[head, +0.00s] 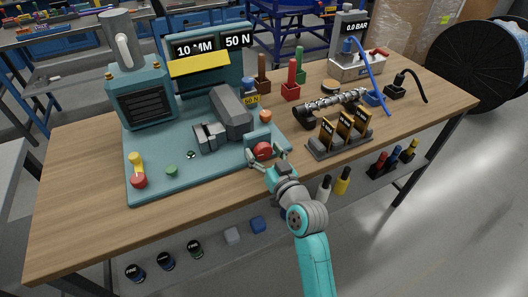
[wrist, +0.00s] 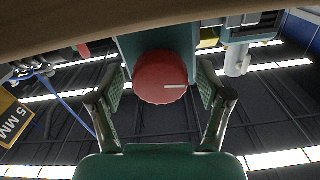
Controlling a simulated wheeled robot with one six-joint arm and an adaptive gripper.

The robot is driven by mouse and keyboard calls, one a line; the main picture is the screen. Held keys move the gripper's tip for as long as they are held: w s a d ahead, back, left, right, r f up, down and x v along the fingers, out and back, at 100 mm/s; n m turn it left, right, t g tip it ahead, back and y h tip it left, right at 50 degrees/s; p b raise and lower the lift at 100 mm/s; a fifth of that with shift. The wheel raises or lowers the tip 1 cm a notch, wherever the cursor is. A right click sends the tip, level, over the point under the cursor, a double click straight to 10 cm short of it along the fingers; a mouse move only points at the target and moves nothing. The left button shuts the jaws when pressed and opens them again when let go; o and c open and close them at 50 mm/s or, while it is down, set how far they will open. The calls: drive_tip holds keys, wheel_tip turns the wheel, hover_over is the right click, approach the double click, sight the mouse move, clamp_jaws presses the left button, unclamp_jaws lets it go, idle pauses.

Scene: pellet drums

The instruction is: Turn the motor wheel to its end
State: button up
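The motor wheel is a red ribbed knob (head: 263,150) on a small teal block at the front right of the teal machine base (head: 155,190). It also shows in the wrist view (wrist: 160,78), with a white mark pointing right. My gripper (head: 267,158) is at the wheel from the front. In the wrist view my gripper's fingers (wrist: 160,88) stand on either side of the wheel, with a visible gap on each side. The gripper is open and holds nothing. A display on the machine reads 10 MM and 50 N.
A rack with labelled gold plates (head: 345,133) stands right of my gripper, with a metal screw (head: 338,102) behind it. A red mushroom button (head: 138,181) and a green button (head: 171,170) are on the base's left. The wooden table's front left is clear.

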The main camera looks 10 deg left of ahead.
drive_tip(key=c, duration=1.1)
drive_tip(key=shift+o, duration=0.2)
drive_tip(key=m, duration=1.2)
drive_tip(key=shift+f+m, duration=0.1)
drive_tip(key=shift+m, duration=2.1)
